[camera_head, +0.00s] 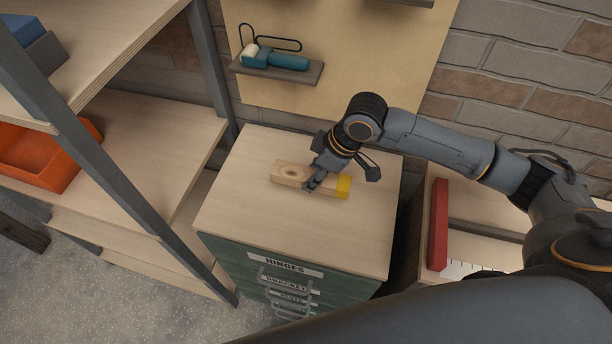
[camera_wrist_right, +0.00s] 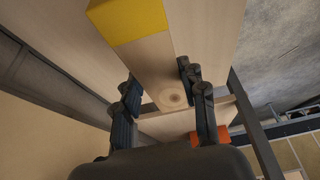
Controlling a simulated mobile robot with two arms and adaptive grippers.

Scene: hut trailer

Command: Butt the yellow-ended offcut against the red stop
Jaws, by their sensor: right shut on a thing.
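The wooden offcut (camera_head: 293,174) with a yellow end lies along the top of the drawer cabinet (camera_head: 240,215) in the head view, its yellow end to the right. My right gripper (camera_head: 313,181) is shut on the offcut near its middle. In the right wrist view the fingers of my right gripper (camera_wrist_right: 160,105) stand on either side of the offcut (camera_wrist_right: 150,60), and the yellow end is at the top. Whether the offcut touches the cabinet top is hard to tell. The red stop (camera_head: 438,224) stands on a lower pale surface to the right, apart from the offcut. My left gripper is not in view.
A gap separates the cabinet from the pale bench (camera_head: 480,215) with the red stop. A small shelf (camera_head: 300,75) holding a teal tool (camera_head: 275,60) is on the wall behind. A shelf rack with an orange bin (camera_head: 45,165) stands at the left. The cabinet's front top is clear.

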